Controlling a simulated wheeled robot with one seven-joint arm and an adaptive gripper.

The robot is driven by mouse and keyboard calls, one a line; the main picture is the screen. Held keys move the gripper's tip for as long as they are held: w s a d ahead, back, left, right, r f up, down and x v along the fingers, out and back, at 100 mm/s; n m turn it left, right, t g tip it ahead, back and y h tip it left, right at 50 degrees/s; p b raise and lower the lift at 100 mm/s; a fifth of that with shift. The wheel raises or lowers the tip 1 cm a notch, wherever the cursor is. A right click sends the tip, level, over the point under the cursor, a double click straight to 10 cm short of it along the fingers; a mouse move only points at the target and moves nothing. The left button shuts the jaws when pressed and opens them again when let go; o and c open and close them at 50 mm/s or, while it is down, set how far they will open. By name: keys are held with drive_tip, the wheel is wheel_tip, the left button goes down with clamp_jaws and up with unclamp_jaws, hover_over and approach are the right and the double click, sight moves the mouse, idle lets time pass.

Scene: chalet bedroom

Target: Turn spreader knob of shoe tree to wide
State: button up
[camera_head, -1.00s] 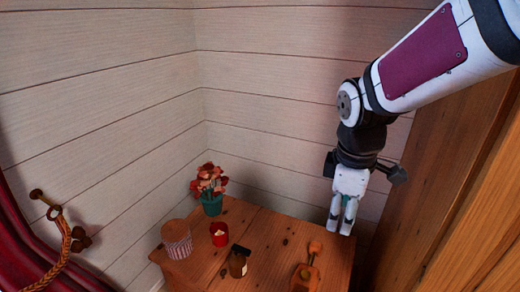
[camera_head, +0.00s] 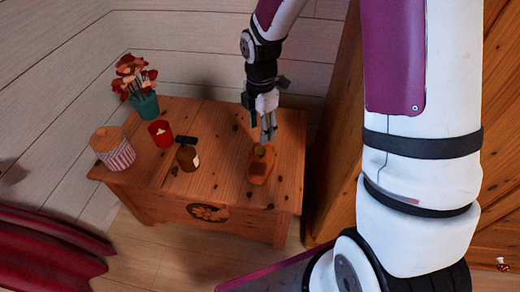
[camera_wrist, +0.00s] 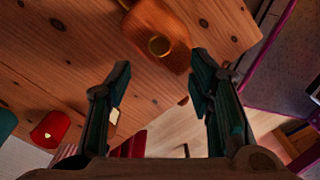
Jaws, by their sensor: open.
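The shoe tree (camera_head: 259,170) is an orange-brown wooden piece lying on the right part of the wooden chest top (camera_head: 225,115). In the wrist view the shoe tree (camera_wrist: 155,22) is at the top, with a round brass knob (camera_wrist: 159,46) on its near end. My gripper (camera_head: 267,139) is directly above the shoe tree and points down. In the wrist view my gripper (camera_wrist: 160,65) is open and empty, its two dark green fingers apart, with the knob showing just beyond the gap between the tips. I cannot tell the knob's setting.
A wooden panel (camera_head: 335,130) rises right of the chest. The chest top around the shoe tree is clear.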

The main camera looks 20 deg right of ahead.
sight(260, 150)
wheel_tip(260, 150, down, 9)
drive_tip(key=b, duration=0.3)
drive_tip(key=shift+r, duration=0.1)
drive_tip(key=shift+c, duration=0.3)
clamp_jaws()
